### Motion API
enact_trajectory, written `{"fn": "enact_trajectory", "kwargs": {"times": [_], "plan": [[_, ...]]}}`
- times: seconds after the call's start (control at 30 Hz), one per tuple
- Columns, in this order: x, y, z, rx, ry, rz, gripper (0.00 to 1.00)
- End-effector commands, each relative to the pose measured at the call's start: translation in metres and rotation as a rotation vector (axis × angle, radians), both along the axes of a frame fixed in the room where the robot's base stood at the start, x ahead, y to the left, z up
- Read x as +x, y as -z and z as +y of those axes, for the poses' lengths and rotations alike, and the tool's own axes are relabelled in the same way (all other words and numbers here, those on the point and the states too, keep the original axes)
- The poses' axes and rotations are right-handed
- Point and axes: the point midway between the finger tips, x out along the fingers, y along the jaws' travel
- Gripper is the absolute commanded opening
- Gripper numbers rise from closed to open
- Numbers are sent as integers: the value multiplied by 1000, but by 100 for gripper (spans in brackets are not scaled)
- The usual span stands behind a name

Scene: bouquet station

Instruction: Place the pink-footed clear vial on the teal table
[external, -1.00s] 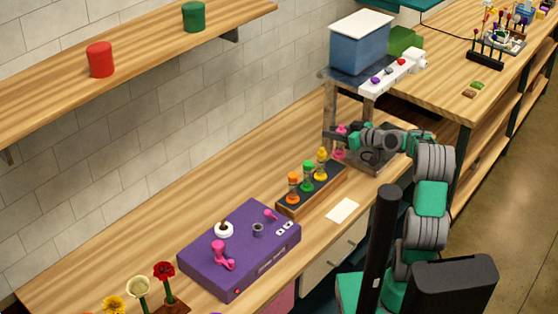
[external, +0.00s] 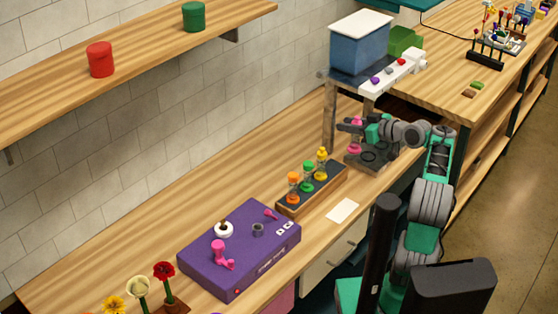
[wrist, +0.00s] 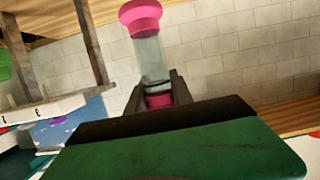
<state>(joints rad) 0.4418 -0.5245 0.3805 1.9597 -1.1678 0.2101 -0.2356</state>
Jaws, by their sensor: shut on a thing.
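My gripper (wrist: 155,88) is shut on the pink-footed clear vial (wrist: 150,58). In the wrist view its clear body juts out past the fingers, with one pink end (wrist: 141,17) at the top of the picture and more pink between the fingers. In the external view my gripper (external: 356,134) holds the vial upright beside the stand, with its pink lower end (external: 355,148) showing over the dark base plate; I cannot tell whether it touches. A teal surface (external: 405,3) shows at the top edge; I cannot tell whether it is the teal table.
The metal stand (external: 330,112) carries a blue bin (external: 358,50) above my gripper. A rack (external: 318,190) with orange, green and yellow vials stands to the left. A purple console (external: 240,248) and a white card (external: 342,210) are nearer. Bare wood (external: 130,235) lies along the wall.

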Motion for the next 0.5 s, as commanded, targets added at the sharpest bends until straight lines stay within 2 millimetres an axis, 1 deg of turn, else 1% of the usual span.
{"fn": "enact_trajectory", "kwargs": {"times": [0.07, 0.27, 0.37, 0.5], "plan": [[0, -10, 0, -2, 1, -5, 0], [21, -8, -1, 0, 26, -1, 0], [34, -8, -2, -1, 43, -2, 0], [59, -8, -1, 1, 77, -1, 0]]}}
